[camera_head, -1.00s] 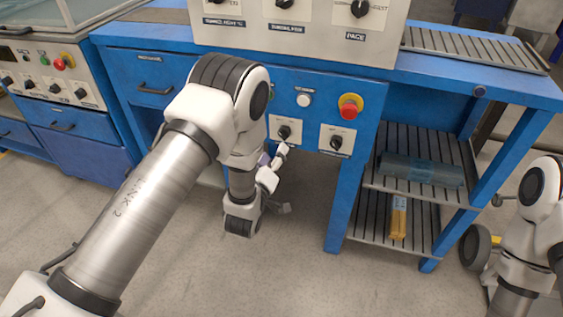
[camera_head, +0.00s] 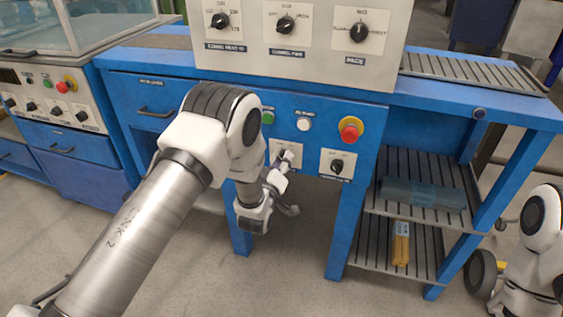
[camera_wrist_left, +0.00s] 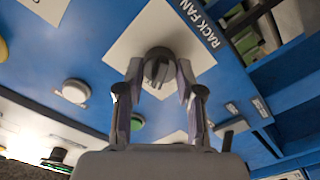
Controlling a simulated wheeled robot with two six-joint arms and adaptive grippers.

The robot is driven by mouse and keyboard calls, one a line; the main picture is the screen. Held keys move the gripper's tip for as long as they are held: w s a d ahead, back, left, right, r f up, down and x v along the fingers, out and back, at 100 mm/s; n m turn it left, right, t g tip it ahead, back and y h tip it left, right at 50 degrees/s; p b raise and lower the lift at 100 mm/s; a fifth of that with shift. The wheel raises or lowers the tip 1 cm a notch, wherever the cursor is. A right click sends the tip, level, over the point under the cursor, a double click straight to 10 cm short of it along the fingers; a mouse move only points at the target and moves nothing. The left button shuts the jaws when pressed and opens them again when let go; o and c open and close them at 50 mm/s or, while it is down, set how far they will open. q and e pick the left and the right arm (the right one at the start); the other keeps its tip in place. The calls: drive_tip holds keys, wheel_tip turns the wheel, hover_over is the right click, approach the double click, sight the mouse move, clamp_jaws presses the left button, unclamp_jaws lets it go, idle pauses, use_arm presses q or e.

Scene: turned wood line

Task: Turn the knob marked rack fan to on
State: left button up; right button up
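The rack fan knob (camera_wrist_left: 158,68) is a dark round knob on a white plate, with its "RACK FAN" label beside it in the left wrist view. In the head view its white plate (camera_head: 277,146) sits on the blue front panel, and my gripper partly hides the knob. My left gripper (camera_head: 284,162) is at the knob. In the left wrist view its two fingers (camera_wrist_left: 160,72) are apart, one on each side of the knob, with narrow gaps seeming to show. The knob's setting is hard to read. My right gripper is out of view.
A second knob (camera_head: 337,166) sits just right of the rack fan plate. Above are a red emergency button (camera_head: 350,129) on yellow, a white button (camera_head: 304,124) and a green button (camera_head: 267,117). A slatted shelf (camera_head: 428,163) is at the right.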

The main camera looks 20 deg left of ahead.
use_arm(q)
drive_tip(key=shift+m, duration=0.4)
drive_tip(key=m+p, duration=0.1)
drive_tip(key=m, duration=1)
idle(0.3)
idle(0.5)
drive_tip(key=o, duration=1.1)
drive_tip(key=shift+o, duration=0.2)
drive_tip(key=s, duration=1.2)
drive_tip(key=shift+d, duration=0.25)
